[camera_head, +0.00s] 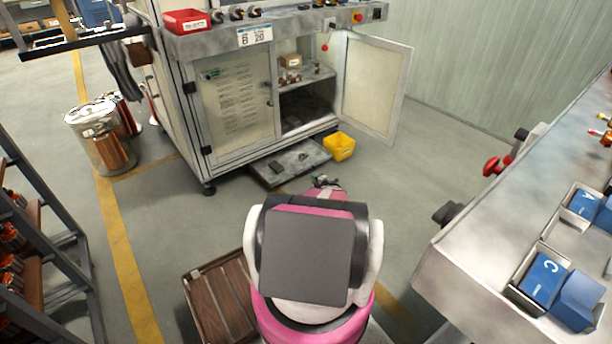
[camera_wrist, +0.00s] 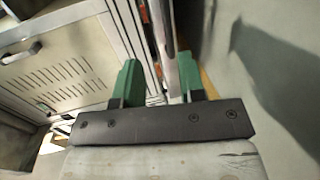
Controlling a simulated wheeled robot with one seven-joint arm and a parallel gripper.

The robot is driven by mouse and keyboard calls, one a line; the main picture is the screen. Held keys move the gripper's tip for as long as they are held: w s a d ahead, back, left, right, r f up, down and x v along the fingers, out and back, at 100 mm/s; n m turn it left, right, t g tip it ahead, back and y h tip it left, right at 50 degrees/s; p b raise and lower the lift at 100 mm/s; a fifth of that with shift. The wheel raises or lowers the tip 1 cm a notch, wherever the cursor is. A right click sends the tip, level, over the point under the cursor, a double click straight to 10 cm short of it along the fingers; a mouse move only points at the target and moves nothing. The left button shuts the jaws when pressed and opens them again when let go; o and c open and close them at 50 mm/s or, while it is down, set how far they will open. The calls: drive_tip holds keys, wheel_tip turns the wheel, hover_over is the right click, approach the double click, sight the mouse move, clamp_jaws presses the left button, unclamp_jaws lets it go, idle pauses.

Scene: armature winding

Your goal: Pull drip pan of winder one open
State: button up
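The winder cabinet (camera_head: 228,100), labelled B 20, stands at the upper middle in the head view. A flat grey drip pan (camera_head: 300,158) sticks out from under its front, low over the floor, with small dark things on it. My gripper (camera_wrist: 158,84) shows two green fingers, apart, in the wrist view. A narrow metal edge lies close to the right finger; I cannot tell whether it touches or what it belongs to. In the head view my arm hides most of the gripper, and its tip shows just in front of the pan.
The cabinet's right door (camera_head: 376,85) stands open. A yellow bin (camera_head: 339,146) sits on the floor right of the pan. A bench (camera_head: 470,240) with blue boxes is at right, a rack (camera_head: 40,240) at left. A bin of copper (camera_head: 105,140) stands left of the cabinet.

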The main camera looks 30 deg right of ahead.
drive_tip(key=w+f, duration=0.1)
drive_tip(key=w, duration=0.2)
drive_tip(key=w+f, duration=0.1)
drive_tip(key=w, duration=0.2)
drive_tip(key=w+f, duration=0.1)
drive_tip(key=w, duration=0.2)
drive_tip(key=shift+w, duration=0.4)
clamp_jaws()
